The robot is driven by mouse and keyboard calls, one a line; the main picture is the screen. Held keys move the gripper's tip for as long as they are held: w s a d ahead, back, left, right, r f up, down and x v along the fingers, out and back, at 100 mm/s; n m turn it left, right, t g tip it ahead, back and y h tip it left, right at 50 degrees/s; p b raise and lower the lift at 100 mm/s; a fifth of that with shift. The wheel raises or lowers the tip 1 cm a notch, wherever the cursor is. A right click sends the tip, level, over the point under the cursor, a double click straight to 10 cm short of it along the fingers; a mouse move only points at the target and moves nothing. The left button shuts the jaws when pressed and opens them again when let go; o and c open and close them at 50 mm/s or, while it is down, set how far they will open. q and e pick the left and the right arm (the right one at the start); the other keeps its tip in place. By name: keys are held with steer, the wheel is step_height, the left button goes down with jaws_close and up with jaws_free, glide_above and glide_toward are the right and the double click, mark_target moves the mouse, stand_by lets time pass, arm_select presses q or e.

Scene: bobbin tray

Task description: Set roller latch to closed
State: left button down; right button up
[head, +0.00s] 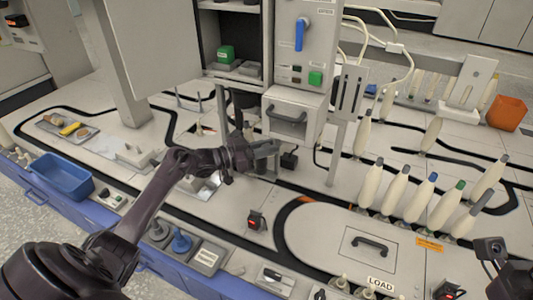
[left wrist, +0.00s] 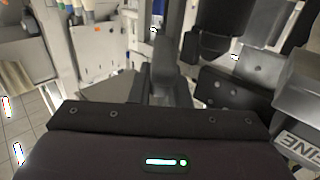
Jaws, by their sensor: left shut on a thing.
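My left gripper (head: 268,148) reaches in from the left, below the cabinet and in front of the drawer with the dark handle. It is shut on a small grey part, which I take to be the roller latch; the fingers cover most of it. In the left wrist view the gripper (left wrist: 165,92) points at a grey upright piece between its fingers. Whether the latch stands open or closed cannot be told. My right gripper (head: 490,252) shows only in part at the lower right, and its fingers are unclear.
A small black block (head: 289,160) stands just right of the left gripper. The drawer (head: 293,117) and a cabinet post (head: 335,155) are close by. Several pale bobbins (head: 395,190) stand to the right. A blue bin (head: 62,174) sits at the left.

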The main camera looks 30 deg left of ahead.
stand_by(0.4)
arm_select(q)
steer(key=c, duration=1.4)
jaws_free()
steer(key=shift+o, duration=0.2)
steer(key=p+v, duration=0.2)
steer(key=v, duration=0.5)
steer(key=shift+s+a, duration=0.25)
steer(key=shift+a, duration=0.15)
steer(key=shift+c, duration=0.5)
